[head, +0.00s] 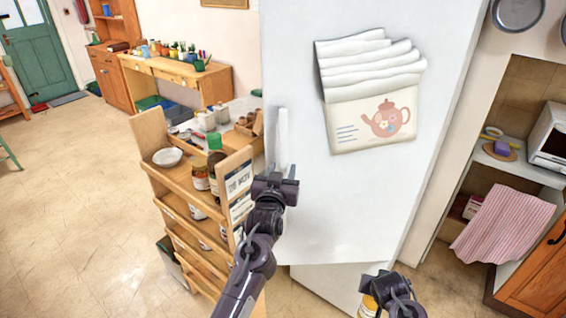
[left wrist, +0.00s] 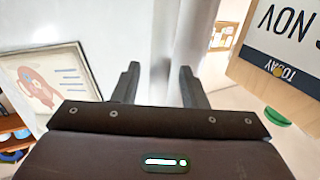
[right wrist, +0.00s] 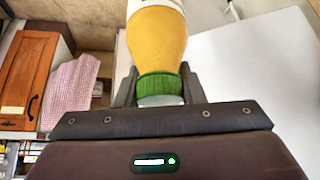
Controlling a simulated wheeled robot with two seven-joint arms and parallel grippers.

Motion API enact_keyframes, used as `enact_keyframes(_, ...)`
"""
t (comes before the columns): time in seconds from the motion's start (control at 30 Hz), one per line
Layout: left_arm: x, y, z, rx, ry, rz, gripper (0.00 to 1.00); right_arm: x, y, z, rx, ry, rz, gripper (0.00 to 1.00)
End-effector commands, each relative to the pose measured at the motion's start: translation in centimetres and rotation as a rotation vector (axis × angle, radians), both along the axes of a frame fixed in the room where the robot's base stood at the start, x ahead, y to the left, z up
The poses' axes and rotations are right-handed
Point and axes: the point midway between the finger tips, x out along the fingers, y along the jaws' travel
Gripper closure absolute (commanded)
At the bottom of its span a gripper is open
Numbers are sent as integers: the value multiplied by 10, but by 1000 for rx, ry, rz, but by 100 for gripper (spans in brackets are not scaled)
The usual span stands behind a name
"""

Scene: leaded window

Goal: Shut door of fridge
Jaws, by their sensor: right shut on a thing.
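The white fridge door (head: 350,210) fills the middle of the head view. A pale upright handle (head: 283,135) is at its left edge. The door's lower edge sits out of line with a white panel (head: 335,280) below; how far it stands open I cannot tell. My left gripper (head: 276,182) is at the door's left edge just below the handle. Its fingers (left wrist: 158,85) are apart, with a pale upright part beyond the gap; contact is unclear. My right gripper (right wrist: 158,90) is shut on a yellow bottle with a green cap (right wrist: 158,50), low in front of the fridge.
A wooden shelf rack (head: 180,180) with jars stands close left of my left gripper. A notepad with a teapot picture (head: 375,120) hangs on the door. A counter with a pink striped cloth (head: 505,225) is at right. The floor (head: 80,220) at left is clear.

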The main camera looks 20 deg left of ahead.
Motion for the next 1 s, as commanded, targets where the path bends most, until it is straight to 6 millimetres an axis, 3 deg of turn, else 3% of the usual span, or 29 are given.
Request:
enact_keyframes(0.2,17,2,1,1,0,-1,61,1,0,7,1,-2,0,100)
enact_keyframes(0.5,19,2,-1,1,1,0,61,1,0,7,1,-2,0,100)
enact_keyframes(0.8,19,2,0,1,1,0,98,1,0,7,1,-2,0,100)
enact_keyframes(1.0,19,2,0,1,1,0,100,1,0,7,1,-2,0,100)
